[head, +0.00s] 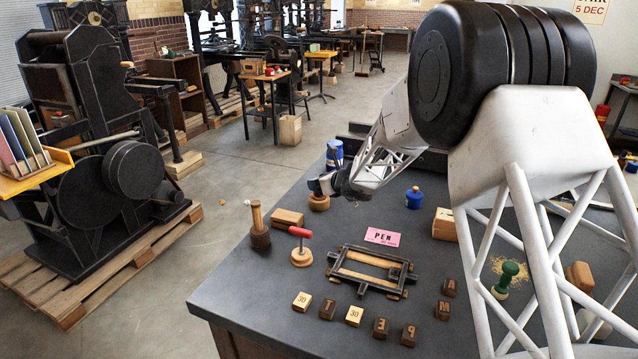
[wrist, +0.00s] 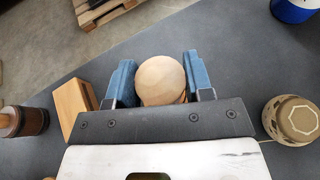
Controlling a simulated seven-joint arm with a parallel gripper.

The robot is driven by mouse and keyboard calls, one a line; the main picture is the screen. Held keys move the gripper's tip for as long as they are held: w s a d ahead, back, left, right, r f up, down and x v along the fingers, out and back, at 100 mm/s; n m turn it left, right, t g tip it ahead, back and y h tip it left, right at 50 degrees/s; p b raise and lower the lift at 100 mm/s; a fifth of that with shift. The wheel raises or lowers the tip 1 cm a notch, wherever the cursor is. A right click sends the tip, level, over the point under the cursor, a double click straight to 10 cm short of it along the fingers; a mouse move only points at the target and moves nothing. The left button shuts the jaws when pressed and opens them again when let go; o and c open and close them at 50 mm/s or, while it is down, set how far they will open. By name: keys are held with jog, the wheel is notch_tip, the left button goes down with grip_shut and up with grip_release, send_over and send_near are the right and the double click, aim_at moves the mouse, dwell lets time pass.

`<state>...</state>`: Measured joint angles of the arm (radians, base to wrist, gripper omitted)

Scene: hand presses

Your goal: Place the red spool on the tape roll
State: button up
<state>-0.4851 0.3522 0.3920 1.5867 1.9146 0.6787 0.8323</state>
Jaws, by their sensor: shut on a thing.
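My gripper (head: 324,184) is low over the far left of the table. In the wrist view its blue jaws (wrist: 160,82) are shut on a round wooden piece (wrist: 160,80), seen end-on from above. In the head view a bit of round wood (head: 319,203) shows under the jaws, at table height. A tan round thing (wrist: 289,119) stands apart to the right in the wrist view. It may be the tape roll, but I cannot tell.
A black frame (head: 372,271) and lettered blocks (head: 354,316) lie in front.

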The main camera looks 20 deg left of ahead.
jog(key=shift+f, duration=0.1)
jog(key=o, duration=0.9)
jog(key=v, duration=1.2)
jog(key=shift+s, duration=0.1)
dwell(0.6)
